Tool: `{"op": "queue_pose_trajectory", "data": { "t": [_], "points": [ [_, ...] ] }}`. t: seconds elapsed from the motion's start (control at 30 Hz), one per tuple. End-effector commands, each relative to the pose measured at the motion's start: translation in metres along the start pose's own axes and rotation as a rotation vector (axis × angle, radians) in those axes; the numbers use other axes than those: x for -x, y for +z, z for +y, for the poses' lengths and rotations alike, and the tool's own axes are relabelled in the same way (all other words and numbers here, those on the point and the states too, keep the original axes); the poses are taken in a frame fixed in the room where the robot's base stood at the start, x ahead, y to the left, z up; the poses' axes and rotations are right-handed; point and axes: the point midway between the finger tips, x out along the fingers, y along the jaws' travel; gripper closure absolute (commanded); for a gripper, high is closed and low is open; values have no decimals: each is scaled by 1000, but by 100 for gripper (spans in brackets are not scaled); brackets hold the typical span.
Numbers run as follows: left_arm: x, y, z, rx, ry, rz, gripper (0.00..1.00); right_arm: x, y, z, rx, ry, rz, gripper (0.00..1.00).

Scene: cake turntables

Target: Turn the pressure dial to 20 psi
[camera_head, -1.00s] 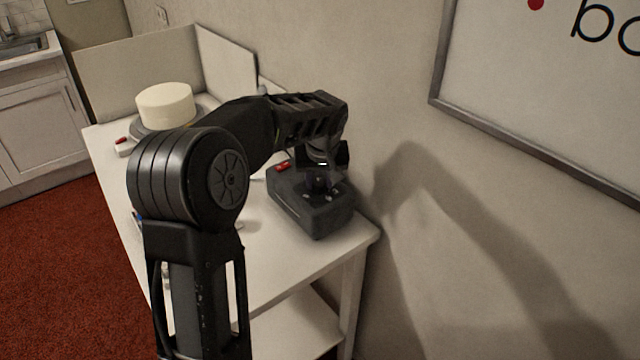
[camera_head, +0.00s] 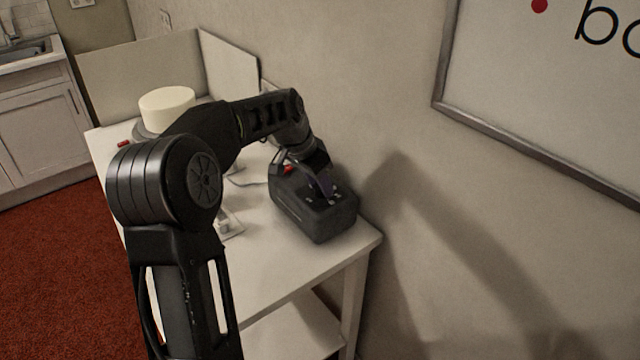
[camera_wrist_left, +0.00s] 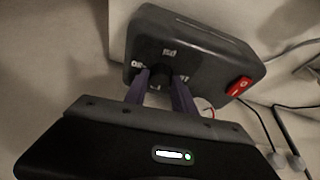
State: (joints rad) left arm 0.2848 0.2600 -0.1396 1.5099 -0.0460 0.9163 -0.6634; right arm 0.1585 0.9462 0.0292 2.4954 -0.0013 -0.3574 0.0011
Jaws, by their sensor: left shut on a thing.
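The dark grey compressor box (camera_head: 300,216) stands on the white table near its front right corner. Its top carries white markings and a red switch (camera_wrist_left: 239,87). The black pressure dial (camera_wrist_left: 160,78) sits on that top face in the left wrist view, partly hidden between my fingers. My left gripper (camera_wrist_left: 160,84) is shut on the dial, one finger on each side. In the head view the left gripper (camera_head: 326,188) reaches down onto the box from above. The dial's pointer and exact reading are too small and dark to tell. My right gripper is not in view.
A white cake (camera_head: 167,104) stands on a turntable at the table's far end, behind my arm. Low panels (camera_head: 135,80) edge the back. A wall and a framed board (camera_head: 560,90) lie to the right. Cables (camera_wrist_left: 270,125) run beside the box.

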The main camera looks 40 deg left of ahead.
Motion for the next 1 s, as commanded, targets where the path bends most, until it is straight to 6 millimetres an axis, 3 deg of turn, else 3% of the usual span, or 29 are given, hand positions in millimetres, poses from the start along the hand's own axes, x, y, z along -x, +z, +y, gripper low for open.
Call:
{"op": "queue_pose_trajectory", "data": {
  "t": [0.4, 0.87, 0.9, 1.0],
  "points": [
    [0, 0, -2, -187, 76, -1, 100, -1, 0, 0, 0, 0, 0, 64],
    [0, 1, -2, -205, 83, -3, 100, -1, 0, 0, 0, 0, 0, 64],
    [0, 1, -2, -204, 83, -3, 67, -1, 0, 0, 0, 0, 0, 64],
    [0, 1, -2, -204, 83, -3, 59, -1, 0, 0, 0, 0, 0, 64]
  ]
}}
